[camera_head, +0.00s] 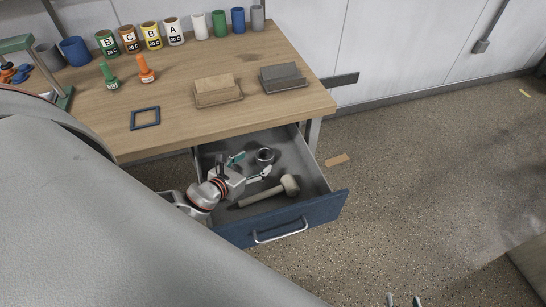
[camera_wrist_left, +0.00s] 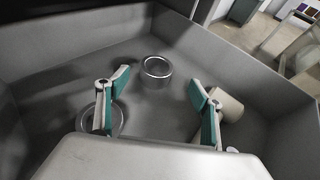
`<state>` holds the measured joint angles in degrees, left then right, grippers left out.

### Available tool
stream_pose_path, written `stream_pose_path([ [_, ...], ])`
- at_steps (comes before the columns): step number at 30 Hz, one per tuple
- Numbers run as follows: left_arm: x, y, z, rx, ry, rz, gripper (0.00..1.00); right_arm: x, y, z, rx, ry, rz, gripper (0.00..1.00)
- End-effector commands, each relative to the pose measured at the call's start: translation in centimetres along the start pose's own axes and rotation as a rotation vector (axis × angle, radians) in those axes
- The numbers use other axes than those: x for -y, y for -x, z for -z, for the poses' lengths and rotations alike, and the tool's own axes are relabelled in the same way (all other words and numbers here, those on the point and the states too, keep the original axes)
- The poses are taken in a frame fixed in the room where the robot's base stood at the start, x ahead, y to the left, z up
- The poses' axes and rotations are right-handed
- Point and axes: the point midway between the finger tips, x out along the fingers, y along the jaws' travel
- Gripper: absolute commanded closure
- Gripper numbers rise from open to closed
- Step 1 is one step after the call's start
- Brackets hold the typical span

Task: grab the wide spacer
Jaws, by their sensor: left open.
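My left gripper (camera_head: 251,165) is open and empty inside the open drawer (camera_head: 328,207). It also shows in the left wrist view (camera_wrist_left: 158,84), with its green-padded fingers spread. A grey metal ring (camera_head: 265,156) stands on the drawer floor just beyond the fingers. In the left wrist view this ring (camera_wrist_left: 157,67) appears centred between the fingertips, apart from both. A second metal ring (camera_wrist_left: 117,118) lies partly hidden behind the left-hand finger. I cannot tell which ring is the wide spacer. Two tips of my right gripper (camera_head: 404,300) show apart at the bottom edge of the head view.
A mallet (camera_head: 267,194) lies in the drawer near the front; its head (camera_wrist_left: 230,104) is behind the right-hand finger in the wrist view. Drawer walls surround the gripper.

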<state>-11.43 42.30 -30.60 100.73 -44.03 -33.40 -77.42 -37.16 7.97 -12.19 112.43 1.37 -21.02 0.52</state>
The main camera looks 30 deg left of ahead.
Motion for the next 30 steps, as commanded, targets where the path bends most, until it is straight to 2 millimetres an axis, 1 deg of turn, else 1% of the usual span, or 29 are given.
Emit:
stream_pose_path([
  [3, -0.1, -1.3, 0.0, 0.002, 0.0, -0.001, 0.34, 0.1, -0.1, -0.2, 0.001, 0.0, 0.0, 0.6],
  [8, 0.0, -2.8, 0.0, 0.001, 0.003, 0.001, 0.34, 0.1, -0.2, -0.4, 0.002, 0.0, 0.001, 0.6],
  [15, -0.5, -6.1, -0.1, 0.002, 0.003, 0.0, 0.34, 0.2, -0.4, -1.0, 0.006, -0.001, 0.001, 0.6],
  [18, -0.4, -7.0, 0.0, 0.0, 0.004, 0.001, 0.34, 0.2, -0.5, -1.1, 0.006, -0.001, 0.002, 0.6],
  [21, -0.5, -7.4, 0.0, 0.0, 0.004, 0.001, 0.34, 0.2, -0.5, -1.1, 0.006, -0.002, 0.002, 0.6],
  [27, -0.5, -7.4, -0.1, 0.0, 0.004, 0.001, 0.34, 0.2, -0.5, -1.1, 0.006, -0.002, 0.002, 0.6],
  [29, -0.5, -7.4, -0.1, 0.0, 0.004, 0.001, 0.49, 0.2, -0.5, -1.1, 0.006, -0.002, 0.002, 0.6],
  [30, -0.5, -7.4, -0.1, 0.0, 0.004, 0.001, 0.6, 0.2, -0.5, -1.1, 0.006, -0.002, 0.002, 0.6],
])
